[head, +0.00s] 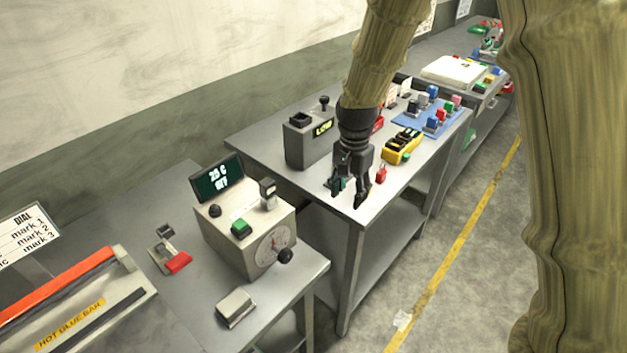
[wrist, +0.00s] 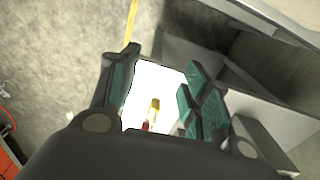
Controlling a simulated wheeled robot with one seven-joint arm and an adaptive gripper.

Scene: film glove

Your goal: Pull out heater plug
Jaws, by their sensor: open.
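A grey box with a dial (head: 262,235) stands on the near bench, and its tilted dark display (head: 219,178) reads "23 C OFF". A small grey upright block (head: 268,192) stands on the box's top and may be the heater plug; I cannot tell for sure. My gripper (head: 349,193) is open and empty, pointing down over the front of the second bench, to the right of and apart from the box. In the wrist view, my open fingers (wrist: 162,72) frame a bright white patch with a small yellow and red item (wrist: 153,110). No plug shows clearly there.
The second bench (head: 268,138) holds a "LOW" box (head: 305,140), a yellow device (head: 402,146) and a small red item (head: 381,174). A red-handled switch (head: 175,262) and grey block (head: 236,307) lie near the dial box. An orange-handled bar sealer (head: 75,300) is at left.

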